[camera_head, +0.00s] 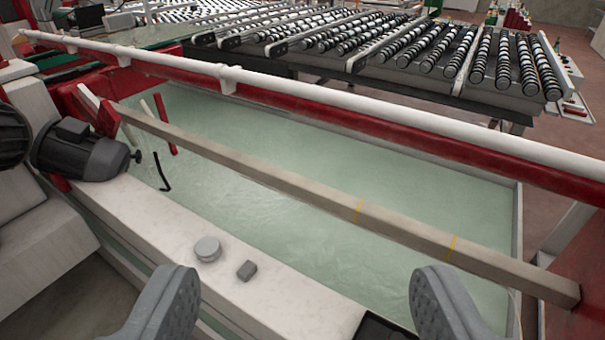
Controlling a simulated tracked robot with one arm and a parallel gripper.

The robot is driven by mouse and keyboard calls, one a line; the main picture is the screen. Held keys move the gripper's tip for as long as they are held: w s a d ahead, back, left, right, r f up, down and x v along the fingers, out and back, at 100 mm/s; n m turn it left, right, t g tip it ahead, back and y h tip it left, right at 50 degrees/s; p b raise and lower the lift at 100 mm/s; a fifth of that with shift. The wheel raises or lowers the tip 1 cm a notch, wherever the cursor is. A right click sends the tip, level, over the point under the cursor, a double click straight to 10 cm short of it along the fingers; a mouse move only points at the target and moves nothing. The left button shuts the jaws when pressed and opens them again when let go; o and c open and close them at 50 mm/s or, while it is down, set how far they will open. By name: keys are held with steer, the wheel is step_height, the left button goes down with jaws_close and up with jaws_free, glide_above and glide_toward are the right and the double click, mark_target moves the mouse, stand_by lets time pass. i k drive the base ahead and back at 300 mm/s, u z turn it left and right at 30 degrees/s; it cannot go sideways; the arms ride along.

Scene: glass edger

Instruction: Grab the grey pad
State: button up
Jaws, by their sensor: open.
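A small dark grey rectangular pad (247,271) lies on the pale ledge of the machine, left of the picture's middle. A round light grey disc (208,249) sits just behind and to the left of it, a small gap apart. My gripper (305,303) shows at the bottom edge with its two grey ribbed fingers spread wide. It is open and nothing is between the fingers. The pad appears beyond the fingertips, nearer the left finger in the picture, and is not touched. Nothing covers the pad.
A pale green water tank (330,215) lies behind the ledge (150,228). A long beam (300,190) and a red-and-white rail (330,95) cross above it. A dark motor (85,150) stands at left. A black object (383,328) is at the bottom edge.

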mark_target(247, 271)
steer(key=u, duration=0.05)
steer(key=k, duration=0.45)
steer(key=u, duration=0.65)
steer(key=i, duration=1.25)
